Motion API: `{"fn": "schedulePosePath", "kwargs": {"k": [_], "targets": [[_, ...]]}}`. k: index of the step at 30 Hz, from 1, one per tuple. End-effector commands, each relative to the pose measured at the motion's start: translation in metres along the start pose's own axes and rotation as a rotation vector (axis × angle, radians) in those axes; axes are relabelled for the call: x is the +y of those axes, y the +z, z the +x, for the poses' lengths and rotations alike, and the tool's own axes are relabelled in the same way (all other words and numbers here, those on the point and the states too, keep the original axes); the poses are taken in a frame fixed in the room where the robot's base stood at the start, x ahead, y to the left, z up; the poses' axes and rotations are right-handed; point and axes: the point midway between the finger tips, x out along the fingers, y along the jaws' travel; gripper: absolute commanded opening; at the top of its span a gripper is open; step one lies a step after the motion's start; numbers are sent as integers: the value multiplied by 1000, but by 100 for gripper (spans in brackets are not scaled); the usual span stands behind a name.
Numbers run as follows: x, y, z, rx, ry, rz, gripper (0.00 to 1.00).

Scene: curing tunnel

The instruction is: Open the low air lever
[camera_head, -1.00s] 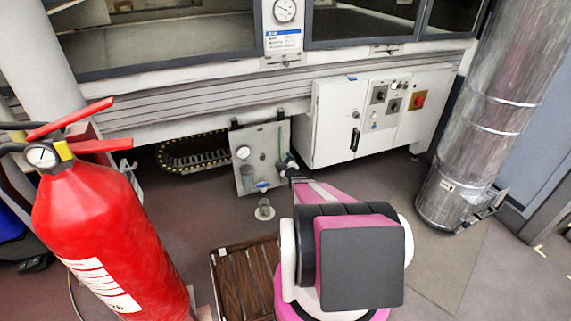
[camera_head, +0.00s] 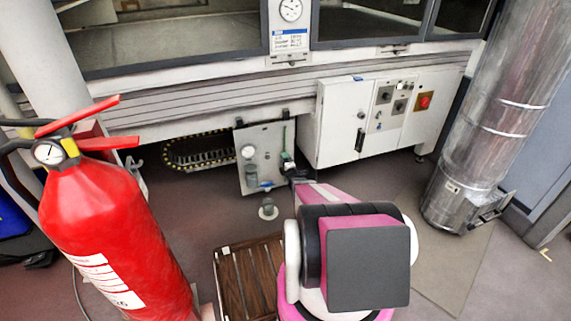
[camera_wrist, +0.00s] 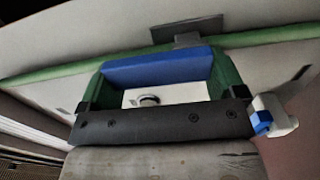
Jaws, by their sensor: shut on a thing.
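A pale panel (camera_head: 255,135) hangs below the long machine, with a round gauge, a green vertical pipe (camera_head: 284,131) and a small blue part (camera_head: 266,184) low on it. My gripper (camera_head: 288,163) is at the panel's right edge, by the pipe's lower end. In the wrist view my gripper (camera_wrist: 160,78) has its two green fingers at either end of a blue bar (camera_wrist: 155,67), which looks like the lever's handle. It is shut on this bar. A smaller blue piece on a white fitting (camera_wrist: 263,121) sits right of the gripper. The lever's pivot is not clearly visible.
A red fire extinguisher (camera_head: 110,230) stands at the near left. A white control cabinet (camera_head: 340,120) is just right of the panel. A metal duct (camera_head: 490,130) rises at the right. A brown slatted pallet (camera_head: 245,280) lies on the floor. A small cup-like fitting (camera_head: 268,209) is below the panel.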

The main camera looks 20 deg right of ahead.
Motion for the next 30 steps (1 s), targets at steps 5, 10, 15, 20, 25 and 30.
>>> {"fn": "schedulePosePath", "kwargs": {"k": [5,10,15,20,25,30], "targets": [[-1,-1,-2,0,-2,-31,47],[-1,-1,-2,0,-2,-40,47],[-1,-1,-2,0,-2,-41,47],[-1,-1,-2,0,-2,-40,100],[-1,-1,-1,0,-1,-39,100],[0,-1,-5,0,-1,-38,100]]}}
